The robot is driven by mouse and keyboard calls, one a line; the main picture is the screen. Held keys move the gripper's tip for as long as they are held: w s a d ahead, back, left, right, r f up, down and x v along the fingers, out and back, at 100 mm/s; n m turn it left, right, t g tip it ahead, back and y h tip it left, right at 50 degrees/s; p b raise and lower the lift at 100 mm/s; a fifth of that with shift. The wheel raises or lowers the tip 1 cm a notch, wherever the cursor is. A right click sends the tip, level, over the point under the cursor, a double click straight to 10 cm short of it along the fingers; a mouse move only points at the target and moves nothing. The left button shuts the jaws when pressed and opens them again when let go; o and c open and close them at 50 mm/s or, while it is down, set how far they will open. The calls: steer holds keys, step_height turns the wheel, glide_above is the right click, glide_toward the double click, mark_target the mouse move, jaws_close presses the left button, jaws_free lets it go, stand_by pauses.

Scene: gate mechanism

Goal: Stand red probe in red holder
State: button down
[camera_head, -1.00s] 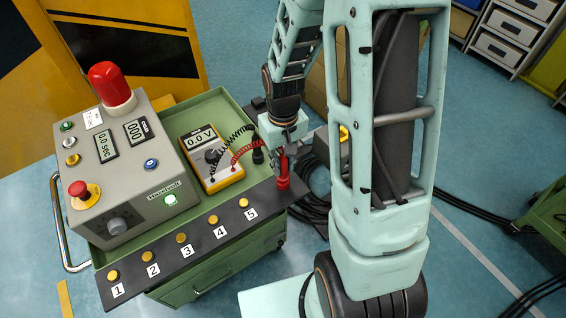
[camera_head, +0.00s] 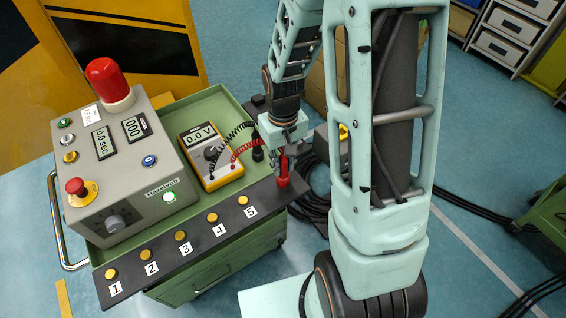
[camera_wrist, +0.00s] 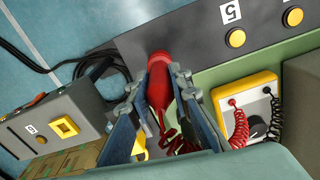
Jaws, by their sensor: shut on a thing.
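The red probe (camera_wrist: 157,92) is between the two fingers of my gripper (camera_wrist: 158,88), which is shut on it. In the head view the red probe (camera_head: 283,166) points down at the right end of the black strip, below my gripper (camera_head: 286,152). A red holder (camera_head: 283,182) seems to be at its lower end. Both are red and run together, so I cannot tell how far the probe is inside it. A coiled red cord (camera_head: 244,146) runs from the yellow multimeter (camera_head: 211,158) towards the probe.
A black probe (camera_head: 257,150) stands left of my gripper, close by. The black strip (camera_head: 228,229) with numbered yellow buttons runs along the green cart's (camera_head: 212,103) front edge. A grey control box (camera_head: 128,170) is at left. Black cables (camera_head: 318,205) lie on the floor at right.

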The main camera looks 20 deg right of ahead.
steer(key=c, duration=1.2)
jaws_free()
steer(key=shift+r, duration=0.1)
steer(key=shift+r+p, duration=3.5)
steer(key=shift+r, duration=0.95)
steer(key=shift+f, duration=0.1)
